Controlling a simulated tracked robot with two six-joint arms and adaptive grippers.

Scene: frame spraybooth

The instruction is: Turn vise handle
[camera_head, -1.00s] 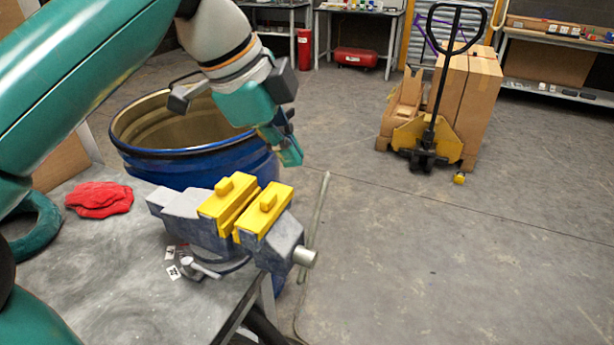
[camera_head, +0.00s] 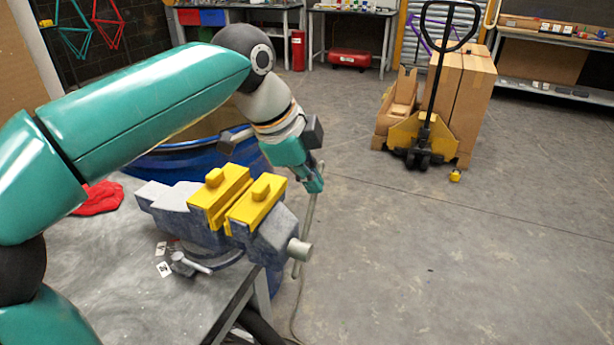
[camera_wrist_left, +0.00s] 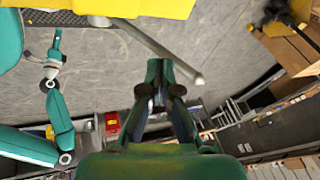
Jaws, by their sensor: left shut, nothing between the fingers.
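The grey vise with yellow jaw covers (camera_head: 222,198) sits at the bench corner. Its yellow covers also show at the top of the wrist view (camera_wrist_left: 120,6). The vise handle (camera_head: 308,225) is a long thin grey bar by the round screw end (camera_head: 300,250), tilted, upper end to the right. In the wrist view the handle (camera_wrist_left: 160,47) runs diagonally past the fingertips, its end to their right. My left gripper (camera_head: 316,184) is shut and empty, beside the handle's upper part. I cannot tell whether they touch. My right gripper is not identifiable.
A blue drum (camera_head: 180,165) stands behind the vise, partly hidden by my left arm. A red cloth (camera_head: 98,198) lies on the grey bench (camera_head: 125,300). A yellow pallet jack (camera_head: 432,135) with boxes stands farther back. The floor right of the vise is mostly clear.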

